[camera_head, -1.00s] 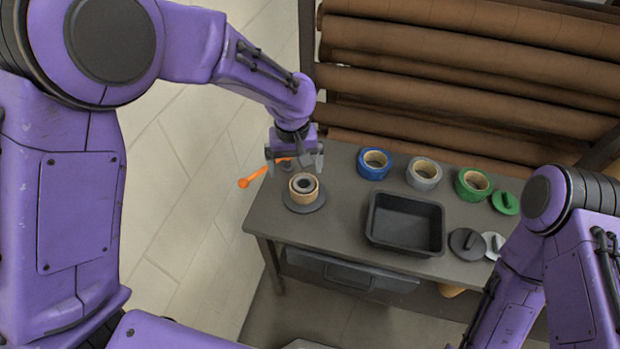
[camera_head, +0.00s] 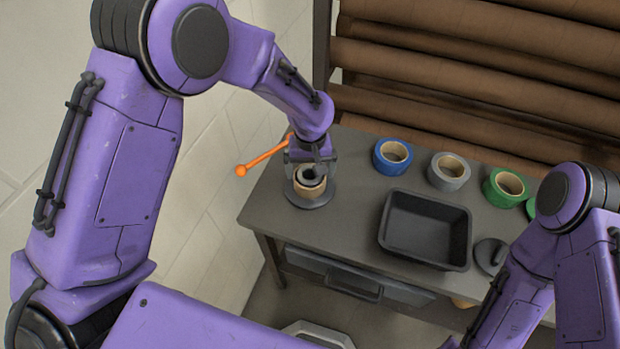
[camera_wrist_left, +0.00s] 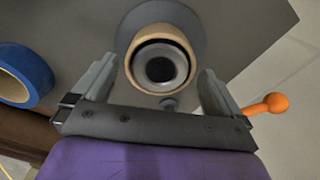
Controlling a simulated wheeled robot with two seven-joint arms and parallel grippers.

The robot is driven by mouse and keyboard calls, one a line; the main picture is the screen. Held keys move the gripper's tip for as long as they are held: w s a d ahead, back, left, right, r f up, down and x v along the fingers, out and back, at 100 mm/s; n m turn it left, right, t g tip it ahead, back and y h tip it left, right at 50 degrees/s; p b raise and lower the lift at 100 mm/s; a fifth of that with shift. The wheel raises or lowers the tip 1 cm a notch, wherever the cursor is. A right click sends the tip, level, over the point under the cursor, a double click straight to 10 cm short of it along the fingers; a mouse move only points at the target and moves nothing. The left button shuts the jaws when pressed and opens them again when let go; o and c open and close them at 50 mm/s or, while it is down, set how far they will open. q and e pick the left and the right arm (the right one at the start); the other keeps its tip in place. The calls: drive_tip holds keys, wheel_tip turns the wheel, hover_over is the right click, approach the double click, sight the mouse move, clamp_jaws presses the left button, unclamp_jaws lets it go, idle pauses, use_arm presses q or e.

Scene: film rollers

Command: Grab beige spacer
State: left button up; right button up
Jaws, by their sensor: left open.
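The beige spacer (camera_head: 309,190) is a short tan ring around a dark core on a round grey base (camera_head: 322,200) at the table's left end. In the left wrist view the spacer (camera_wrist_left: 137,44) shows as a tan rim around a grey and black centre. My left gripper (camera_head: 311,170) is just above and behind it. In the left wrist view the open fingers (camera_wrist_left: 162,80) stand apart, one on each side of the ring's near part, and hold nothing. Whether they touch it I cannot tell. My right arm shows at the right, but its gripper is not visible.
An orange-knobbed lever (camera_head: 262,160) sticks out left of the spacer. A blue tape roll (camera_head: 379,160), a grey roll (camera_head: 436,178) and a green roll (camera_head: 491,193) stand along the back. A black tray (camera_head: 384,238) sits mid-table. Brown rolls (camera_head: 430,68) fill the rack behind.

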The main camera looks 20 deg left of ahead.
sight(310, 176)
use_arm(q)
drive_tip(key=f, duration=0.4)
drive_tip(key=shift+w+a+f+p, duration=0.15)
drive_tip(key=shift+w+p, duration=0.1)
drive_tip(key=shift+p, duration=0.15)
drive_tip(key=c, duration=0.8)
